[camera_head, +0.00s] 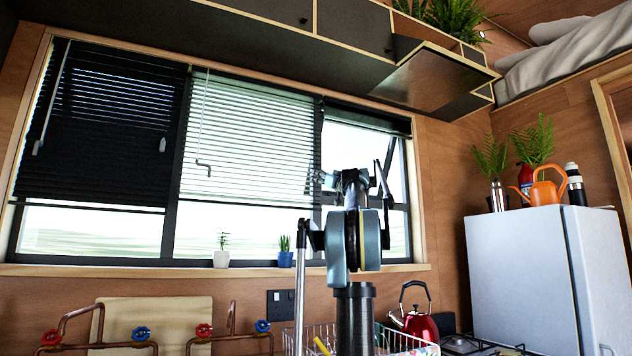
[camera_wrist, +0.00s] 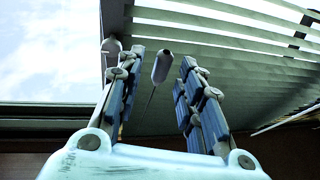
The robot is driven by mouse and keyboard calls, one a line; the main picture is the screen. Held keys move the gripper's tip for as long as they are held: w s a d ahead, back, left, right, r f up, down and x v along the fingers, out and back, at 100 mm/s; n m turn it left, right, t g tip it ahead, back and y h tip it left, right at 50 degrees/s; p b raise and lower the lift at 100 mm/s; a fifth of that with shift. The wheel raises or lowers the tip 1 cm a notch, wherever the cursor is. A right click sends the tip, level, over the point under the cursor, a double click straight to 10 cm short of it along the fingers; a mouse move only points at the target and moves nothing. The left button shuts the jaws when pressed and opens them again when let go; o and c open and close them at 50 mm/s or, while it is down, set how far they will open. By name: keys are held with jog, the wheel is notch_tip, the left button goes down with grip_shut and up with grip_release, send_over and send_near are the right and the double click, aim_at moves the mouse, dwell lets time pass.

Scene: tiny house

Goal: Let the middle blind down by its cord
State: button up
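The middle blind (camera_head: 250,140) has pale slats and hangs spread over the upper part of its window, with clear glass below its bottom edge. Its slats (camera_wrist: 235,45) fill the upper right of the wrist view. A pale cord pull (camera_wrist: 161,68) hangs on a thin cord between the spread fingers in the wrist view; I cannot tell whether either finger touches it. My gripper (camera_wrist: 163,60) is open. In the head view, my gripper (camera_head: 324,180) is by the blind's lower right corner, and the pull is hard to make out there. A crank-ended wand (camera_head: 203,163) hangs at the blind's left.
A dark blind (camera_head: 90,120) covers most of the left window; the right blind (camera_head: 367,118) is gathered high. Two potted plants (camera_head: 221,258) (camera_head: 285,258) stand on the sill. Cabinets (camera_head: 350,25) overhang above. A dish rack (camera_head: 310,338) and red kettle (camera_head: 418,322) are below.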

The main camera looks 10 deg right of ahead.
jog(key=shift+x, duration=1.6)
grip_shut()
